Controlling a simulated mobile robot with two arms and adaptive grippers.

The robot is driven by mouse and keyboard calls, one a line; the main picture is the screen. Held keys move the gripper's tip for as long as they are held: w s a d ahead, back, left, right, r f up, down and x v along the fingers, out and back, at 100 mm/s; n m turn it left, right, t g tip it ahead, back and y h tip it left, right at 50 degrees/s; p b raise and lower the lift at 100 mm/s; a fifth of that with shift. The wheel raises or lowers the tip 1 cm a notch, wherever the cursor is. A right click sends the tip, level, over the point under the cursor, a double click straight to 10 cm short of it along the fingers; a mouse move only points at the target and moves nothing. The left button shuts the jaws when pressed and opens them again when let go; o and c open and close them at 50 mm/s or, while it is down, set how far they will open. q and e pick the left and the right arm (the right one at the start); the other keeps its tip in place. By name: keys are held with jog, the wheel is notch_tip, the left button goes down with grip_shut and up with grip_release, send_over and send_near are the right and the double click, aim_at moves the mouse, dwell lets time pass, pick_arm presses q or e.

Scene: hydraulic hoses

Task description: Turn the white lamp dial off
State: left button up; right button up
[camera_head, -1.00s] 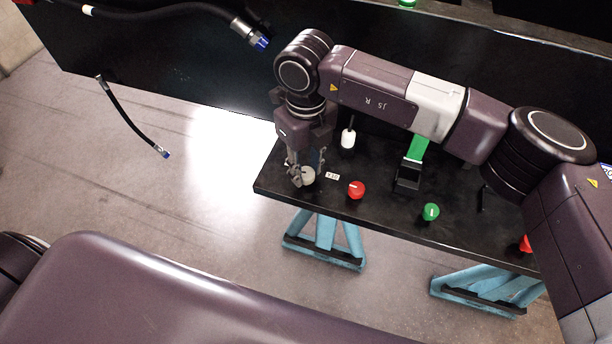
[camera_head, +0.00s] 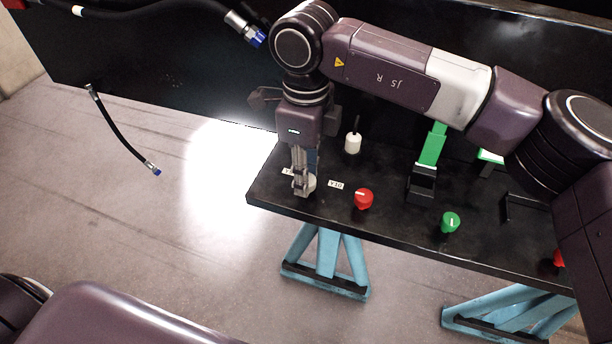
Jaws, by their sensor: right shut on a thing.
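The white lamp dial (camera_head: 311,184) sits near the left front corner of the black table. My right gripper (camera_head: 302,186) points down over it and is shut on it, with its fingers hiding much of the dial. The dial's pointer mark is hidden or too small to read. Small white labels (camera_head: 336,184) lie on the table beside it. My left gripper does not show.
A red dial (camera_head: 363,198) and a green dial (camera_head: 450,222) stand to the right on the black table (camera_head: 395,222). A white knob on a stick (camera_head: 353,143) stands behind. A green-handled lever (camera_head: 432,145) stands in a black holder.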

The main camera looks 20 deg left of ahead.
dwell(0.3)
jog(key=o, duration=1.2)
jog(key=shift+c, duration=0.2)
jog(key=shift+r, duration=0.1)
notch_tip(320, 180, up, 12)
